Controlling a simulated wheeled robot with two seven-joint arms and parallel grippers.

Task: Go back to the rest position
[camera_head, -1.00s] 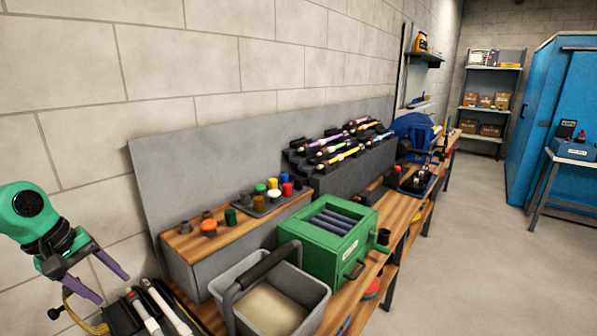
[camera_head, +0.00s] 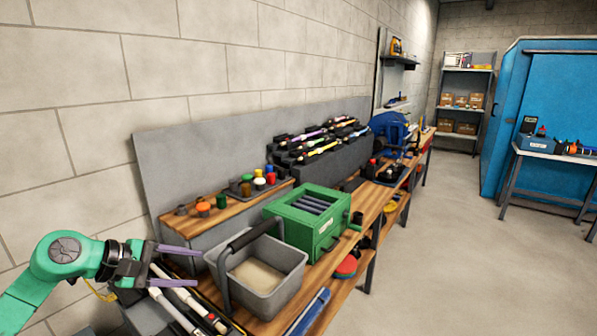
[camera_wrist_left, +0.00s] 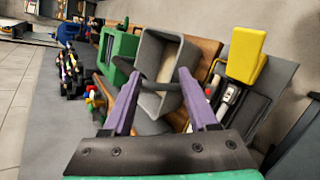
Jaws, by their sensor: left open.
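My left gripper (camera_head: 185,266) is green and black with two purple fingers. It is open and empty, held level above the near left end of the bench, left of the grey bucket (camera_head: 268,268). In the left wrist view the open fingers of my left gripper (camera_wrist_left: 157,98) point toward the bucket (camera_wrist_left: 172,52), with nothing between them. My right gripper is not in view.
A green box (camera_head: 312,212) with a slotted top stands behind the bucket. White-handled brushes (camera_head: 172,302) lie below my left gripper. A wooden shelf (camera_head: 235,213) holds coloured caps. A yellow object (camera_wrist_left: 246,54) shows in the wrist view. The floor (camera_head: 440,270) at right is clear.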

